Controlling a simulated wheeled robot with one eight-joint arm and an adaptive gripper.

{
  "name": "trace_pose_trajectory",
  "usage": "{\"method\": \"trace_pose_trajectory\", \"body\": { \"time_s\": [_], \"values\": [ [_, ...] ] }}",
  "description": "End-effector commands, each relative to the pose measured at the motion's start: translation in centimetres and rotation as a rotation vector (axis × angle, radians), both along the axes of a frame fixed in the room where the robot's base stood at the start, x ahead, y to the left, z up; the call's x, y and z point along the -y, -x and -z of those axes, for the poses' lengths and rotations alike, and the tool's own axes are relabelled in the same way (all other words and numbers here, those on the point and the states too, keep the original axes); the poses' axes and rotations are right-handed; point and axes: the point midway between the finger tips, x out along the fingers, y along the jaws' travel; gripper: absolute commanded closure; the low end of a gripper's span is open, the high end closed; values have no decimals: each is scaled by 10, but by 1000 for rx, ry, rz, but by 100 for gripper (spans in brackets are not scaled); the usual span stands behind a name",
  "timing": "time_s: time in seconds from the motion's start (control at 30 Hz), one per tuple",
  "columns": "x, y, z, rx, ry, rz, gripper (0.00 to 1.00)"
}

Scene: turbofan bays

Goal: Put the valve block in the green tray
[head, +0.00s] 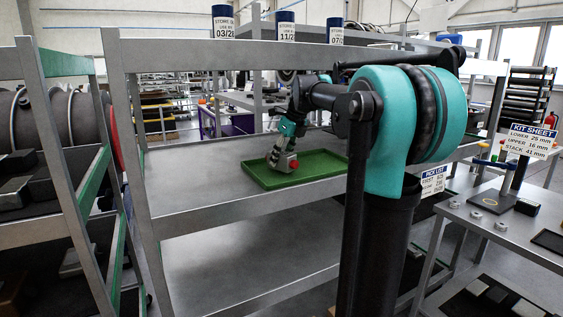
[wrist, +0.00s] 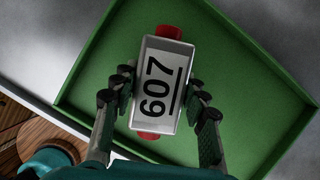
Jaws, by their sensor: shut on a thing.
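The valve block (wrist: 160,84) is a pale block with red ends and a label reading 607. My gripper (wrist: 162,95) is shut on it, one finger on each side. In the head view my gripper (head: 282,154) holds the block (head: 285,164) at the left part of the green tray (head: 318,168), which lies on a grey shelf. In the wrist view the tray (wrist: 235,60) spreads under the block, its rim around it. I cannot tell whether the block touches the tray floor. No other object shows in the tray.
The grey shelf (head: 200,195) is bare to the left of the tray. Metal uprights and rails frame it. Another rack (head: 60,150) with cylindrical parts stands at the left. A table with a kit sheet sign (head: 530,140) stands at the right.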

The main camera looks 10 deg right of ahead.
Motion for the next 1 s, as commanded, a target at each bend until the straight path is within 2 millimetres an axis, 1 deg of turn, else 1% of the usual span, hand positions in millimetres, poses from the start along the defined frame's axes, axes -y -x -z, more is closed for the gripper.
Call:
{"method": "trace_pose_trajectory", "body": {
  "time_s": [0.03, 0.13, 0.53, 0.57, 0.6, 0.7, 1.0],
  "values": [
    [1, 1, 7, 2, -2, 2, 100],
    [1, 2, 12, 3, -2, 2, 100],
    [1, 1, 16, 4, -4, 1, 100],
    [1, 1, 16, 4, -4, 1, 52],
    [1, 1, 16, 4, -4, 1, 47],
    [1, 1, 16, 4, -4, 1, 35],
    [1, 2, 15, 4, -4, 1, 35]
  ]
}}
